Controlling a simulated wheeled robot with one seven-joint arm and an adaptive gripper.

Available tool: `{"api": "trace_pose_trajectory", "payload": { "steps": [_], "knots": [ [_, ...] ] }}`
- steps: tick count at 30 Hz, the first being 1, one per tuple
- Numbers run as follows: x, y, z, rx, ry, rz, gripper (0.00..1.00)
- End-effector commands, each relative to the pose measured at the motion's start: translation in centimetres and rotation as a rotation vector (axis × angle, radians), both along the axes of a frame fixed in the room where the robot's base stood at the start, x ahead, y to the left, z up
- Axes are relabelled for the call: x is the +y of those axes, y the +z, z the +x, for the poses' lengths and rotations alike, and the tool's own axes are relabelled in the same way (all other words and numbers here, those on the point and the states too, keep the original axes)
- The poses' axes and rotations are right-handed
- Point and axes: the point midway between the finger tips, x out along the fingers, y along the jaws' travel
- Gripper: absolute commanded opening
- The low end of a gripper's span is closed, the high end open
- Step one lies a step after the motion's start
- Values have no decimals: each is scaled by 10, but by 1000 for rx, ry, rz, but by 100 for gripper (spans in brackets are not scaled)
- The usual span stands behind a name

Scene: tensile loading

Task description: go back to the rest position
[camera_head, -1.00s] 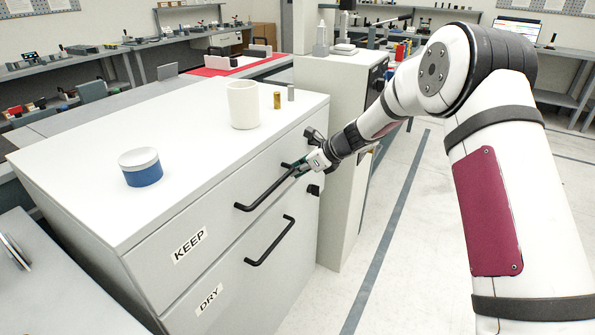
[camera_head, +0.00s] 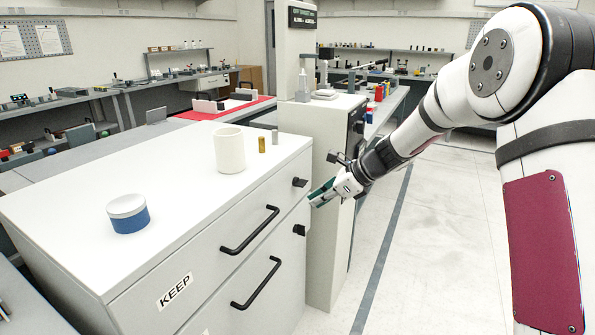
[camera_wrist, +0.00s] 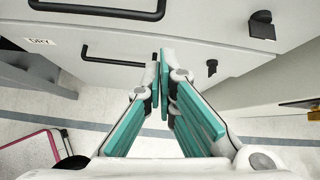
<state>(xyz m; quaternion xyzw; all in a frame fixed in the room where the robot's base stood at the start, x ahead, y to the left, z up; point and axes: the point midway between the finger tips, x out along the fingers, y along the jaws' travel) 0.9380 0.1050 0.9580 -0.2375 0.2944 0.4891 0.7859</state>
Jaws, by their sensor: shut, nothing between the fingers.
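My gripper (camera_head: 322,194) is shut and empty in the head view. It hangs in the air just off the right front edge of the white drawer cabinet (camera_head: 70,226), near the cabinet's black latch knobs. In the wrist view the teal fingers of my gripper (camera_wrist: 162,62) meet at their tips with nothing between them. The upper drawer's black handle (camera_head: 250,231), on the KEEP drawer, is to the left of my gripper and apart from it. Both drawers look closed.
On the cabinet top stand a white cup (camera_head: 229,150), a blue-and-white round container (camera_head: 128,214), a brass cylinder (camera_head: 262,145) and a grey cylinder (camera_head: 275,136). A tall grey machine (camera_head: 322,230) stands right behind my gripper. The floor (camera_head: 430,240) at right is clear.

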Motion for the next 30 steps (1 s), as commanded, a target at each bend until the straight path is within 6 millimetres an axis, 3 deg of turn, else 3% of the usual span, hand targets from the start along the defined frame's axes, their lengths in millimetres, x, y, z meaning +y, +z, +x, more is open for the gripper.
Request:
{"api": "trace_pose_trajectory", "payload": {
  "steps": [1, 6, 15, 21, 30],
  "knots": [
    [1, 22, -16, -41, 55, -42, 0],
    [0, 80, -82, -189, 301, -229, 0],
    [-19, 153, -211, -414, 745, -555, 0],
    [-42, 182, -297, -527, 1034, -763, 0],
    [-83, 198, -414, -631, 1455, -1045, 0]
  ]
}}
